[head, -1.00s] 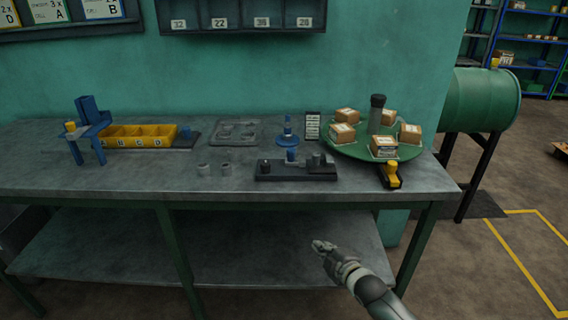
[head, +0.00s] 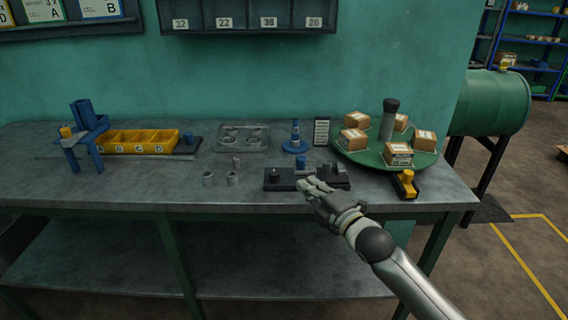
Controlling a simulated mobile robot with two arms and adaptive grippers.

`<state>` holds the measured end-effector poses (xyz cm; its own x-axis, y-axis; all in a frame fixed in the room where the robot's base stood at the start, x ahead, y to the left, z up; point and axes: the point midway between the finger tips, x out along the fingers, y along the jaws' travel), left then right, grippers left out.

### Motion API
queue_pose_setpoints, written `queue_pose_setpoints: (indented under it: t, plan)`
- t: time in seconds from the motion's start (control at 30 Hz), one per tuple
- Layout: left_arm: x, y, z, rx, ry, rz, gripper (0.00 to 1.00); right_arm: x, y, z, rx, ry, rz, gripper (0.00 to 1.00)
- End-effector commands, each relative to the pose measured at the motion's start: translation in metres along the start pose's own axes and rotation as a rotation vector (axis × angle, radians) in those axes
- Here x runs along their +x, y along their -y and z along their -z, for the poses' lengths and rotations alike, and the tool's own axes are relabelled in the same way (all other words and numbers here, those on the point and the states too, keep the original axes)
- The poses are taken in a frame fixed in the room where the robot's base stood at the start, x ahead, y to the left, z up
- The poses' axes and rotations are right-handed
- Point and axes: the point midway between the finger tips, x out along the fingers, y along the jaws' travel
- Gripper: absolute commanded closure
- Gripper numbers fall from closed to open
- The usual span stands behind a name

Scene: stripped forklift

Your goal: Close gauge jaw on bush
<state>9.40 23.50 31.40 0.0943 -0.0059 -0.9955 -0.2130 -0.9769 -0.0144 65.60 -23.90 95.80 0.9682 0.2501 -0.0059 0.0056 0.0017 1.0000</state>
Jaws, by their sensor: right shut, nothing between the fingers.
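The gauge (head: 280,180) is a dark block near the front edge of the bench. It carries a dark round post at its left, a blue-topped part (head: 301,164) in the middle and a dark cylinder at its right. My right gripper (head: 308,185) is shut and empty at the front of the gauge, covering part of its middle and right. I cannot tell whether it touches the gauge. Two grey bushes (head: 231,179) stand on the bench left of the gauge, and another small grey piece is just behind them. My left gripper is out of view.
The bench (head: 110,188) is clear at its front left. A green turntable (head: 372,157) with several boxes stands right of the gauge, with a yellow-and-black tool (head: 407,182) in front. A blue stand (head: 294,146), grey plate (head: 241,139) and yellow bins (head: 135,143) are behind and left.

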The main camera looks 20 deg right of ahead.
Motion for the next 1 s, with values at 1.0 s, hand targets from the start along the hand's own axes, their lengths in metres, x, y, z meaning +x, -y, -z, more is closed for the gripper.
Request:
queue_pose_setpoints:
  t: [1.0]
  plan:
    - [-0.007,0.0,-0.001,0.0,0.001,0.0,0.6,0.086,0.0,0.0,0.001,0.001,0.0,1.0]
